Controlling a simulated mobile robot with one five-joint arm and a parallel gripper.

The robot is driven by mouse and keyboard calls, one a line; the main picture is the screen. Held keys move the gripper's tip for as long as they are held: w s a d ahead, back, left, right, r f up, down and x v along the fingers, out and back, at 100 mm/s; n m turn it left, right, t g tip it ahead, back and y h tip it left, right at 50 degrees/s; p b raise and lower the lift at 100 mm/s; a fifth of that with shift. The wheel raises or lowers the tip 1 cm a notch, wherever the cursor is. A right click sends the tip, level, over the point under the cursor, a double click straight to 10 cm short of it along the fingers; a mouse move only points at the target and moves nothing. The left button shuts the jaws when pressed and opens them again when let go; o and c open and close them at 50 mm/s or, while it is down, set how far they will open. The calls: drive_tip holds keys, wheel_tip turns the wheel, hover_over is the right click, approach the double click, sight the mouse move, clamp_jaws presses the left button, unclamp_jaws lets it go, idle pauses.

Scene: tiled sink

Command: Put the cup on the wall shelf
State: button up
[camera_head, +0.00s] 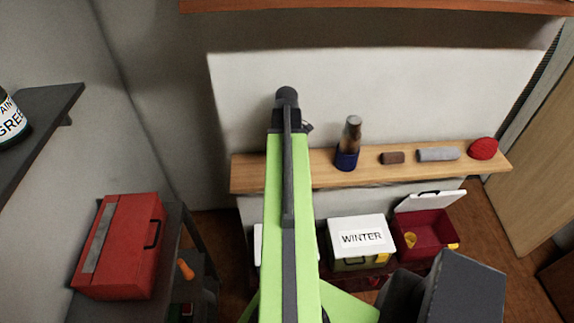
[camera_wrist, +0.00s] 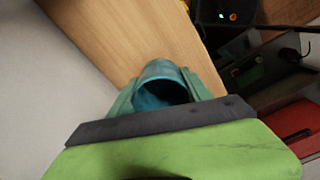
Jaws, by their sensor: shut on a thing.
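A blue-teal cup (camera_wrist: 160,82) is held between the teal fingers of my gripper (camera_wrist: 162,92) in the wrist view. I see into its dark open mouth. The light wooden wall shelf (camera_head: 250,172) runs along the white wall in the camera_head view. It also shows in the wrist view (camera_wrist: 125,35), behind the cup and close to it. I cannot tell whether the cup touches it. In the camera_head view my arm reaches over the shelf's left part and hides the gripper and the cup.
On the shelf stand a lava lamp (camera_head: 349,145), a brown block (camera_head: 392,158), a grey cylinder (camera_head: 438,154) and a red ball-like thing (camera_head: 484,148). Below are a WINTER box (camera_head: 362,238) and an open red box (camera_head: 425,232). A red toolbox (camera_head: 120,247) is at left. A higher shelf (camera_head: 380,6) overhangs.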

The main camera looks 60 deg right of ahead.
wheel_tip(320, 180, down, 3)
drive_tip(key=shift+r+b, duration=0.2)
drive_tip(key=shift+b, duration=0.45)
drive_tip(key=shift+r, duration=0.2)
drive_tip(key=shift+f, duration=0.1)
drive_tip(key=o, duration=1.3)
drive_tip(key=shift+o, duration=0.2)
wheel_tip(320, 180, up, 8)
drive_tip(key=p, duration=0.8)
drive_tip(key=shift+f, duration=0.15)
